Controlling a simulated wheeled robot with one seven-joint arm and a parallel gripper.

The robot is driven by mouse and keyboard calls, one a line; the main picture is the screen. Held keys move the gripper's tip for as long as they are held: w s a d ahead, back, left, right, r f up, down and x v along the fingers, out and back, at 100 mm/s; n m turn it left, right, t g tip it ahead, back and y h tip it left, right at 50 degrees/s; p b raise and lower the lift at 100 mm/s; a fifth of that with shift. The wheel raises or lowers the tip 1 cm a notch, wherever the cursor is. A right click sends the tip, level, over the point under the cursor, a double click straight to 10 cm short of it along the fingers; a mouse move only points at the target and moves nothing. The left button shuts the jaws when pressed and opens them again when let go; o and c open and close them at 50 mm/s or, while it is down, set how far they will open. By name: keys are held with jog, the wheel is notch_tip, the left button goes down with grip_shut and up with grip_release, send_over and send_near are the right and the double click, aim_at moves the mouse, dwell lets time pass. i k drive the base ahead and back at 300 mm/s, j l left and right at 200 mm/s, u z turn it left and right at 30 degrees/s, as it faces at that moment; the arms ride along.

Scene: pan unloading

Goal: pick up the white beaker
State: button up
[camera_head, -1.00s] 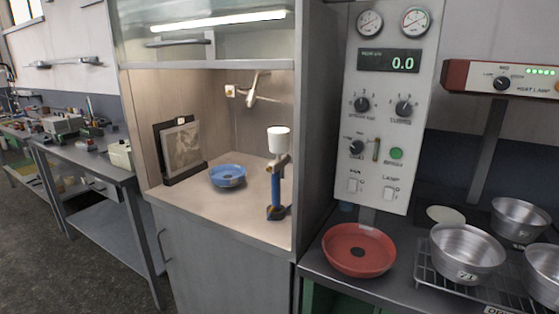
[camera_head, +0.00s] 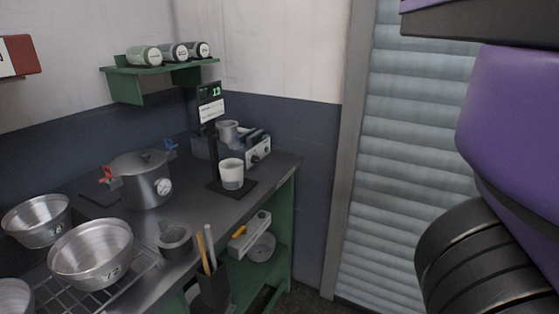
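A white beaker (camera_head: 231,174) stands upright on the dark flat base of a scale (camera_head: 232,191), near the right end of the dark bench. The scale's post and display rise just behind it to the left. My gripper is not in view. A purple and black part of my own arm fills the right edge of the picture, apart from the beaker.
A pressure pot (camera_head: 146,180) with red and blue handles stands left of the scale. Metal bowls (camera_head: 92,256) sit on a wire rack at front left. A dark holder (camera_head: 212,289) with sticks stands in front. A grey shutter (camera_head: 395,150) lies to the right.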

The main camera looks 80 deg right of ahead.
aim_at(232, 170)
jog(key=z, duration=1.25)
